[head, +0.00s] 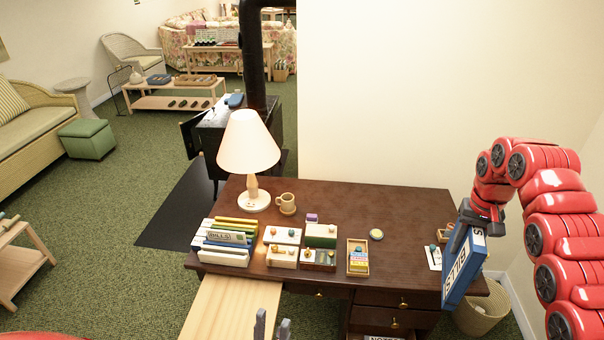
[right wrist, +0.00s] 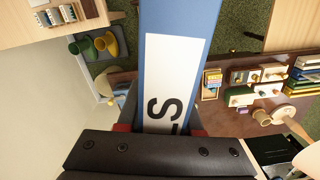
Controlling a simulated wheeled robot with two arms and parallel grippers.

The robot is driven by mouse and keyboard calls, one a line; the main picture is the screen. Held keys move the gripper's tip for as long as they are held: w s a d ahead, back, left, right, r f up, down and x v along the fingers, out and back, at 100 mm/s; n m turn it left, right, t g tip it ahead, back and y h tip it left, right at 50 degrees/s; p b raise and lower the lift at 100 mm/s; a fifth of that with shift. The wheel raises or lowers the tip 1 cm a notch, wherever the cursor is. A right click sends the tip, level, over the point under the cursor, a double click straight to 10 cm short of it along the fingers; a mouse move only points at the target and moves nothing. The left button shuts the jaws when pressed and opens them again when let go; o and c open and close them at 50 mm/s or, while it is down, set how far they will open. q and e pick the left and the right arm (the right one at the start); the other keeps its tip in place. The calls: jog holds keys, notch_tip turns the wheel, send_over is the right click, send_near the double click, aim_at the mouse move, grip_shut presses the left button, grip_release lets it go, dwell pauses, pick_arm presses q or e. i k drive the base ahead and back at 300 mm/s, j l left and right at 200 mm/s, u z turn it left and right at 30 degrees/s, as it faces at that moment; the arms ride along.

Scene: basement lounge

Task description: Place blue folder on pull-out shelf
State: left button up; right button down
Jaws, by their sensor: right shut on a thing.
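The dark desk (head: 400,215) bears a lamp (head: 250,155), a mug (head: 287,204), a rack of folders (head: 225,242), small boxes and an open tray (head: 358,257). A basket (head: 483,310) stands on the floor at the desk's right. The desk's middle back is clear.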

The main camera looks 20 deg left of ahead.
aim_at(233, 308)
jog(key=k+u, duration=0.25)
jog(key=u, duration=0.15)
jog(key=k+j+u, duration=0.15)
jog(key=u, duration=0.25)
jog(key=k+j+u, duration=0.2)
jog(key=k+u, duration=0.2)
jog(key=k+j+u, duration=0.15)
jog(key=u, duration=0.25)
jog(key=j, duration=0.1)
